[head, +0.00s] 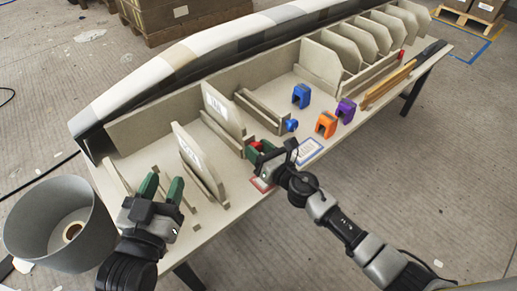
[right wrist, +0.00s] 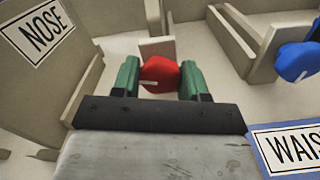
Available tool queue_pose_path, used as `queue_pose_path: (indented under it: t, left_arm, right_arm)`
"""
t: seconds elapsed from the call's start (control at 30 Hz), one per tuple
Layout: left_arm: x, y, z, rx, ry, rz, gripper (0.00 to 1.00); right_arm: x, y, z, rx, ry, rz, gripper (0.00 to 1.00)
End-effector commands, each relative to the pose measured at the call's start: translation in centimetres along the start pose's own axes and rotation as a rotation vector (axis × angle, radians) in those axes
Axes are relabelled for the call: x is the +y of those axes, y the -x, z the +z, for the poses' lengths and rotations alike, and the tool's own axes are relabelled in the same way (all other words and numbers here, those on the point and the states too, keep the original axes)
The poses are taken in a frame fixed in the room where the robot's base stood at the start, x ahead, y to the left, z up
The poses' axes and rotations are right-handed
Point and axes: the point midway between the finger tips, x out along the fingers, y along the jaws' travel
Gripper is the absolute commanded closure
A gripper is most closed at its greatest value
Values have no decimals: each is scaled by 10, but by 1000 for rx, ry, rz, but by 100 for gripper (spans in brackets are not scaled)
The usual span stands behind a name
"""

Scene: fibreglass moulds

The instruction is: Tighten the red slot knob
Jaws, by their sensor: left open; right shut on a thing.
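The red slot knob (right wrist: 160,78) is at the front end of a slot on the bench, with a pale mark on its face. In the right wrist view it sits between the green fingers of my right gripper (right wrist: 161,84), which is shut on it. In the head view the right gripper (head: 259,153) reaches the front edge of the bench, and the red knob (head: 256,146) shows only in part beside the fingers. My left gripper (head: 161,188) is open and empty over the left end of the bench, its green fingers apart.
A blue knob (head: 292,125) is on the neighbouring slot. Blue (head: 301,95), orange (head: 326,124) and purple (head: 346,110) clamp-like pieces stand to the right. A panel labelled NOSE (right wrist: 40,30) stands left of the knob. A grey bin (head: 62,222) is at left.

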Motion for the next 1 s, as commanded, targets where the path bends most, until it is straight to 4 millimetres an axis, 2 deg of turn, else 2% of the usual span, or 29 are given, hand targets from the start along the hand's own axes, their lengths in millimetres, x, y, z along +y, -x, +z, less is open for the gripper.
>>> queue_pose_path:
  t: [0.57,0.6,0.73,1.0]
  left_arm:
    - [-1,1,1,-12,0,-2,57]
    - [-1,1,1,-12,0,-2,57]
    - [-1,1,1,-12,0,-2,57]
    - [-1,1,1,-12,-1,-2,57]
  right_arm:
    - [-1,0,-1,1,-37,-1,80]
    - [-1,0,-1,1,-37,-1,50]
    - [-1,0,0,1,-37,-1,31]
    - [0,1,0,1,-36,-1,31]
